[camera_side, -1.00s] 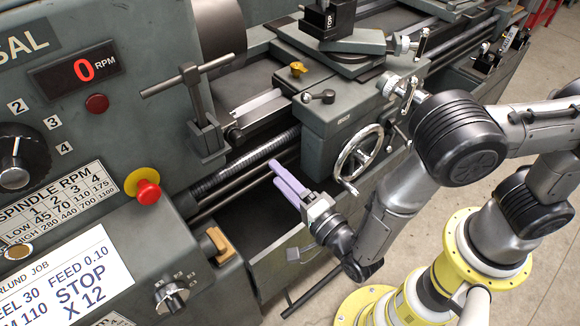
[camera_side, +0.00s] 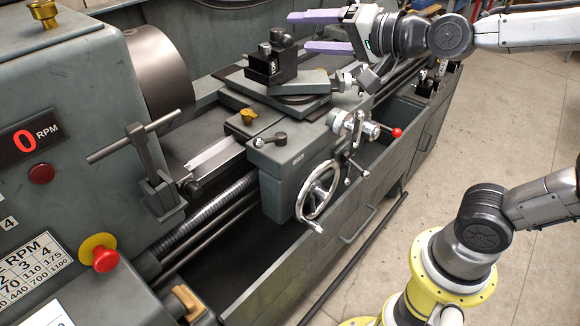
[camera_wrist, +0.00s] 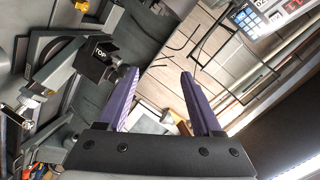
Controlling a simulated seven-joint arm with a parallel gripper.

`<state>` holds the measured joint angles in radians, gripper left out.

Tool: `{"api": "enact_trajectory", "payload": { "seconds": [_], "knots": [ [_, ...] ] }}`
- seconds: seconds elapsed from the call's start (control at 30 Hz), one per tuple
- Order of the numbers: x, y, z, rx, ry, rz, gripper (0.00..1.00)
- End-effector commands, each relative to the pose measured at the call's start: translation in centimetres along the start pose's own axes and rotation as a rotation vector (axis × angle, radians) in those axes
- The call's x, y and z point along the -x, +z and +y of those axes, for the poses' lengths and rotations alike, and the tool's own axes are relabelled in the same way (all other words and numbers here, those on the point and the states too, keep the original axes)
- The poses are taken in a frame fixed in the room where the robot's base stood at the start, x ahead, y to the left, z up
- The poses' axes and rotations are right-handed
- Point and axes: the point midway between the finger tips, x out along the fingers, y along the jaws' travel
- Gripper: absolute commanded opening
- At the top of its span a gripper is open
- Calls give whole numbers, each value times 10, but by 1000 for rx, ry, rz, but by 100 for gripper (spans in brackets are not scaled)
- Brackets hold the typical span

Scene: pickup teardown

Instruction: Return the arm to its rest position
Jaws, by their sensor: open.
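My gripper (camera_side: 316,32) is at the top of the side view, raised above the back of the lathe carriage (camera_side: 290,155). Its two purple fingers are spread apart and point left. Nothing is between them. In the wrist view my gripper (camera_wrist: 160,95) shows both purple fingers apart, with open space between them. The black tool post (camera_side: 272,62) stands on the carriage, below and to the left of the fingers. It also shows in the wrist view (camera_wrist: 93,66), left of the left finger.
The chuck (camera_side: 165,75) and the grey headstock (camera_side: 75,100) are at the left. The handwheel (camera_side: 318,192) and a red-knobbed lever (camera_side: 396,132) stick out from the carriage front. A red stop button (camera_side: 105,258) is at lower left. The floor (camera_side: 520,105) at right is clear.

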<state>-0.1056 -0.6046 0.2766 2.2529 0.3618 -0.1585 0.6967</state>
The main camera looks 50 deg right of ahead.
Motion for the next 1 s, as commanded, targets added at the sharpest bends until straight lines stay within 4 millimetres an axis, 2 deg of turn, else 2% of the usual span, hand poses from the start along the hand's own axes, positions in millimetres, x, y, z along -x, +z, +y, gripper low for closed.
{"api": "enact_trajectory", "payload": {
  "seconds": [0.03,0.17,0.3,0.5,0.67,1.0],
  "knots": [
    [18,0,8,83,34,-28,67],
    [58,17,42,326,156,-154,67],
    [101,42,90,584,298,-339,67],
    [146,71,152,841,463,-640,67],
    [164,78,167,930,498,-764,67],
    [164,78,167,940,496,-771,67]
  ]
}}
